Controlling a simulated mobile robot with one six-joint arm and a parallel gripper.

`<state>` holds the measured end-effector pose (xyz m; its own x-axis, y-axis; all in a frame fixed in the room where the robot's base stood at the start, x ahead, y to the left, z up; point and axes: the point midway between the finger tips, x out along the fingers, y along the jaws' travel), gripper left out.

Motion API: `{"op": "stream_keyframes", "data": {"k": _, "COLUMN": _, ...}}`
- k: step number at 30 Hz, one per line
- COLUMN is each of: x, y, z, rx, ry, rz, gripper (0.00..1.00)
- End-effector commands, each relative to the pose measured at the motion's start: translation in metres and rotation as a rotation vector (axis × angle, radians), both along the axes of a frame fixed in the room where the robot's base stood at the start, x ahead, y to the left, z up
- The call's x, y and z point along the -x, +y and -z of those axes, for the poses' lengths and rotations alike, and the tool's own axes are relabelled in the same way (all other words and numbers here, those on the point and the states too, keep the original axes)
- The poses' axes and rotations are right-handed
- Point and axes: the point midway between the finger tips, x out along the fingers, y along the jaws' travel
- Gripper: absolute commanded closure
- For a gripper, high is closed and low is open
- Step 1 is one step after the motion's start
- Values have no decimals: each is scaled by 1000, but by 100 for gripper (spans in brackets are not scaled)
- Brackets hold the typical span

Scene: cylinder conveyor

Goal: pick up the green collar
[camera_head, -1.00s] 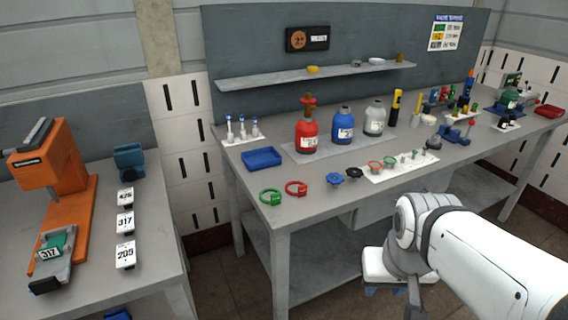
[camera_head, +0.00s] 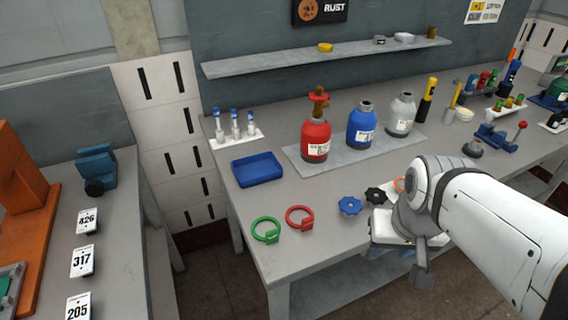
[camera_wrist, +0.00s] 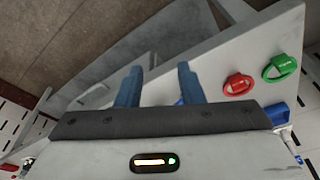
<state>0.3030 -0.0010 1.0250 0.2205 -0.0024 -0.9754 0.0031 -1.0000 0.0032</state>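The green collar (camera_head: 266,231) is a ring with a small block on its rim, lying flat near the front left corner of the grey workbench (camera_head: 240,203). It also shows in the wrist view (camera_wrist: 281,68) at the upper right. A red collar (camera_head: 299,217) lies just right of it, and in the wrist view (camera_wrist: 238,84) it is nearer my gripper. My gripper (camera_wrist: 158,72) has two blue fingers set apart with nothing between them. It is away from both collars. In the head view my white arm hides part of the bench's right front.
A blue tray (camera_head: 258,169) lies behind the collars. Red (camera_head: 316,141), blue (camera_head: 361,128) and grey (camera_head: 401,115) bottles stand on a plate further back. Blue (camera_head: 349,206) and black (camera_head: 375,195) knobs lie right of the collars. A second table with number cards (camera_head: 83,262) is at left.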

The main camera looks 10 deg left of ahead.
Motion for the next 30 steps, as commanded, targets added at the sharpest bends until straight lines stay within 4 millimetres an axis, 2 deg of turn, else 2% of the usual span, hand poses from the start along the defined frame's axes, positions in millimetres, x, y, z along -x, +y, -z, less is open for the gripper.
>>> {"op": "stream_keyframes", "data": {"k": 5, "x": -2, "y": 2, "z": -1, "rx": -8, "ry": 6, "rz": 8, "gripper": 65}}
{"op": "stream_keyframes", "data": {"k": 8, "x": -10, "y": 14, "z": -7, "rx": -46, "ry": 31, "rz": 62, "gripper": 65}}
{"op": "stream_keyframes", "data": {"k": 11, "x": -26, "y": 38, "z": -13, "rx": -117, "ry": 87, "rz": 164, "gripper": 65}}
{"op": "stream_keyframes", "data": {"k": 15, "x": -52, "y": 87, "z": -18, "rx": -229, "ry": 213, "rz": 376, "gripper": 65}}
{"op": "stream_keyframes", "data": {"k": 21, "x": -76, "y": 158, "z": -9, "rx": -311, "ry": 407, "rz": 705, "gripper": 65}}
{"op": "stream_keyframes", "data": {"k": 25, "x": -82, "y": 191, "z": 1, "rx": -319, "ry": 496, "rz": 868, "gripper": 65}}
{"op": "stream_keyframes", "data": {"k": 30, "x": -83, "y": 212, "z": 11, "rx": -316, "ry": 553, "rz": 980, "gripper": 65}}
